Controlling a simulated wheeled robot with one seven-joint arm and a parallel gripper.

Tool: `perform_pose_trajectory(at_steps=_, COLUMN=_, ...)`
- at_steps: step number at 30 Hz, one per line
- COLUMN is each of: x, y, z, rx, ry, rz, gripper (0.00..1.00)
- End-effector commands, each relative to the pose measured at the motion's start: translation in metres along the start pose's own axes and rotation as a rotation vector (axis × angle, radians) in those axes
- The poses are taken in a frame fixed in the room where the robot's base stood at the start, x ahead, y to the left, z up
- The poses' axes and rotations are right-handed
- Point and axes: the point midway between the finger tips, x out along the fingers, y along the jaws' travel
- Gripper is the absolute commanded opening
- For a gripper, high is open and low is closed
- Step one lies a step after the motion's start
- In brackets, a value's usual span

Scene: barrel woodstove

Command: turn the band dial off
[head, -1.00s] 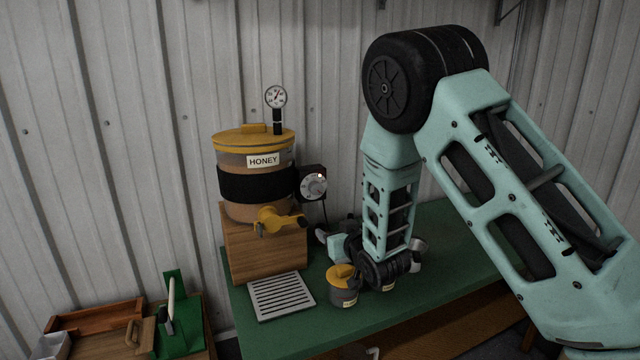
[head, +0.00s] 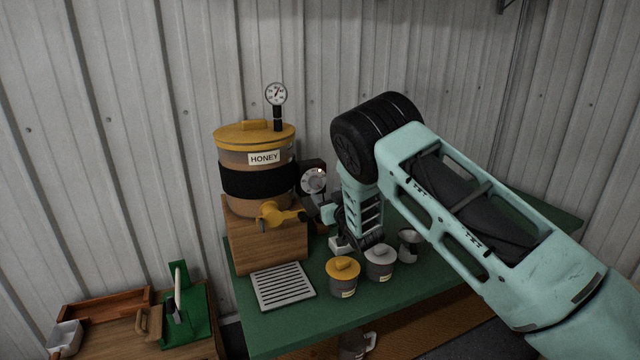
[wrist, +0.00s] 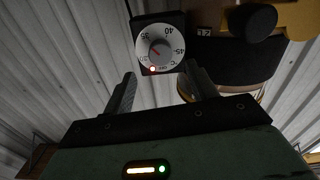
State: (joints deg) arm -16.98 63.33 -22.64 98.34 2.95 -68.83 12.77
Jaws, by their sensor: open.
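The band dial (head: 314,181) is a round white knob face on a dark box to the right of the honey tank. I see no contact. In the head view my gripper (head: 327,208) is just below and right of the dial, partly hidden by my arm.
The honey tank (head: 240,157) with a dark band and yellow tap (head: 277,216) stands on a wooden block (head: 265,245). A slotted drip tray (head: 283,286), a yellow-lidded jar (head: 343,277) and a grey-lidded jar (head: 379,262) are on the green table. A corrugated wall is behind.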

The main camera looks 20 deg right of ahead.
Motion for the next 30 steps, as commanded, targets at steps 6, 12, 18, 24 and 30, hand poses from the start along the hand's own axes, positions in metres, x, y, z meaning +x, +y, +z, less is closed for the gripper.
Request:
perform_pose_trajectory(at_steps=6, x=0.035, y=0.0, z=-0.002, rx=-0.001, ry=0.001, rz=-0.001, gripper=0.57)
perform_pose_trajectory(at_steps=12, x=0.054, y=0.001, z=-0.001, rx=0.0, ry=0.001, rz=0.0, gripper=0.57)
perform_pose_trajectory(at_steps=18, x=0.059, y=0.0, z=0.0, rx=0.0, ry=-0.001, rz=0.001, gripper=0.57)
perform_pose_trajectory(at_steps=24, x=0.059, y=0.0, z=0.0, rx=0.0, ry=-0.001, rz=0.0, gripper=0.57)
perform_pose_trajectory(at_steps=30, x=0.059, y=0.0, z=0.0, rx=0.0, ry=0.0, rz=0.0, gripper=0.13)
